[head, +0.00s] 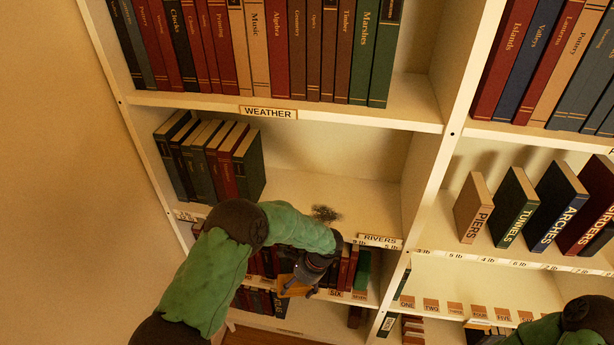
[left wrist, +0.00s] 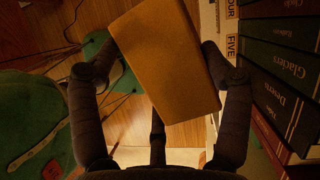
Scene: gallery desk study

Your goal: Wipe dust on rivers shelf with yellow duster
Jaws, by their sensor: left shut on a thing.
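The yellow duster (head: 294,287), a tan-yellow block, is held in my left gripper (head: 303,279), below and in front of the rivers shelf (head: 290,187). In the left wrist view the duster (left wrist: 165,60) sits tilted between the fingers of my left gripper (left wrist: 160,68), which is shut on it. A dark patch of dust (head: 325,214) lies near the front of the rivers shelf, left of the RIVERS label (head: 380,240). My forearm hides part of that shelf's front edge. My right gripper is out of view; only part of the right arm shows at bottom right.
The WEATHER shelf (head: 413,108) is above. An upright divider (head: 432,165) closes the right side. Lower-shelf books stand close beside the gripper, including the Glaciers book (left wrist: 290,70).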

